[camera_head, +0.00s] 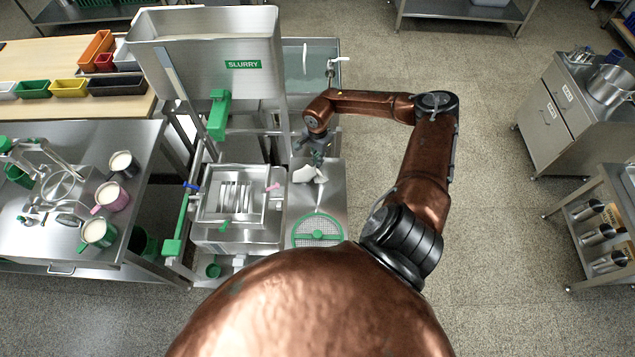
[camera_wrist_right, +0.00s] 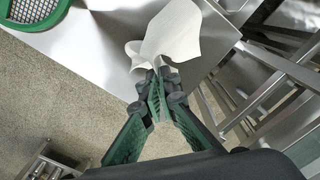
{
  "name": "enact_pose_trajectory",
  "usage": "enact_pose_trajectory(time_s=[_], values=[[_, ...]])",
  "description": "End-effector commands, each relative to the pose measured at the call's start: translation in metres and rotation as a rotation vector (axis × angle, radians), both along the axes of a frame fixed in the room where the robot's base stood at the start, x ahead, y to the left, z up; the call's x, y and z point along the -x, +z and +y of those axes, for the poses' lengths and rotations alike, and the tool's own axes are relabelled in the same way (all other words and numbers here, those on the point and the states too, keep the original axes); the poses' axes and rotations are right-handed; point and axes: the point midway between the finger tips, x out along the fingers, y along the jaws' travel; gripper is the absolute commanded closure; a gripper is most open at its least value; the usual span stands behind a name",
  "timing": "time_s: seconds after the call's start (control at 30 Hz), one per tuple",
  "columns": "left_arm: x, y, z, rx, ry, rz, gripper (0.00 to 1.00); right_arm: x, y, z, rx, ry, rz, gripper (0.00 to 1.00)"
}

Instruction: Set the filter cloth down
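The white filter cloth (camera_head: 308,174) hangs limp and folded from my right gripper (camera_head: 317,157), over the steel side table (camera_head: 331,191). In the right wrist view the cloth (camera_wrist_right: 174,38) spreads out beyond the green fingers, whose tips (camera_wrist_right: 161,76) are closed together on its edge. I cannot tell whether its lower end touches the steel top. A round green-rimmed mesh screen (camera_head: 317,231) lies on the same table, nearer to me; it also shows in the right wrist view (camera_wrist_right: 31,12). My left gripper is not in view.
The steel hopper marked SLURRY (camera_head: 205,52) stands behind, and a square steel unit (camera_head: 235,203) with slots stands left of the side table. A sink (camera_head: 308,66) lies beyond. A bench with mugs (camera_head: 98,232) is at left. Open floor lies to the right.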

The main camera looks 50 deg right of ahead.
Motion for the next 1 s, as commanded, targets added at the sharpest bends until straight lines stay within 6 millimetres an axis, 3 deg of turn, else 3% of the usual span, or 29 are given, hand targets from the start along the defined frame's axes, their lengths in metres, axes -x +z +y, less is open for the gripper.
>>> enact_pose_trajectory(time_s=[0.5, 1.0], values=[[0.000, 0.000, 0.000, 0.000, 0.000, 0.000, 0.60, 0.051, -0.050, 0.060, -0.001, 0.001, 0.002, 1.00], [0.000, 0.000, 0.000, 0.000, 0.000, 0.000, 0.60, 0.061, -0.061, 0.072, 0.000, 0.000, 0.000, 1.00]])
